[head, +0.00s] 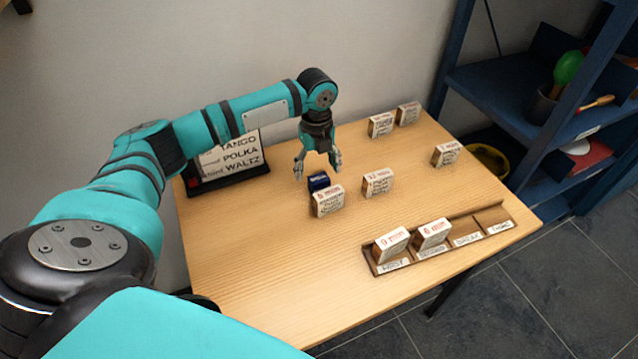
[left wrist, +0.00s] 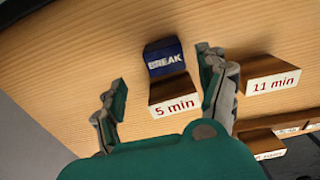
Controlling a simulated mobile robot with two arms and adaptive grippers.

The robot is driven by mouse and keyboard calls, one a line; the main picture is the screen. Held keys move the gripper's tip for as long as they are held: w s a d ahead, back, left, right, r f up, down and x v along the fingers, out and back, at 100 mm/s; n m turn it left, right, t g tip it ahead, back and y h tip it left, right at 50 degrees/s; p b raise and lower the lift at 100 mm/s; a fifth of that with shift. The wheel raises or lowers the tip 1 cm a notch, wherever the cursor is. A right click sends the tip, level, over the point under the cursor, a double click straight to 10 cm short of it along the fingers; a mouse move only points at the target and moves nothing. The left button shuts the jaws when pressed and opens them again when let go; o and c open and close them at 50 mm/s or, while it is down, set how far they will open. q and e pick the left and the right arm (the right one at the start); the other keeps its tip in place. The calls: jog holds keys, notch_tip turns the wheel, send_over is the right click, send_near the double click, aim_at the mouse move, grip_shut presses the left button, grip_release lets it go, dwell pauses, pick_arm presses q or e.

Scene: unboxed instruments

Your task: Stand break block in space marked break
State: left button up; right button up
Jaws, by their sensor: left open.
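The break block is a small dark blue block (head: 318,181) on the table, left of centre. In the left wrist view the blue block (left wrist: 164,57) shows the word BREAK. My left gripper (head: 318,172) is open above the blue block. In the left wrist view its fingers (left wrist: 162,68) are spread with the blue block between and beyond their tips, not gripped. A wooden rack (head: 443,253) near the table's front right edge has labelled spaces. Its two left spaces hold blocks; the space labelled break (head: 465,235), third from left, is empty. My right gripper is not in view.
A 5 min block (head: 328,203) stands right in front of the blue block. Another white-faced block (head: 378,183) is close on its right. More blocks stand farther back and right. A sign (head: 228,158) listing tango, polka and waltz stands back left. The table's front left is clear.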

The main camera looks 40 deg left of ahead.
aim_at(319, 178)
pick_arm(q)
jog(key=f, duration=0.5)
jog(key=shift+w, duration=0.4)
jog(key=shift+c, duration=0.4)
jog(key=c, duration=1.3)
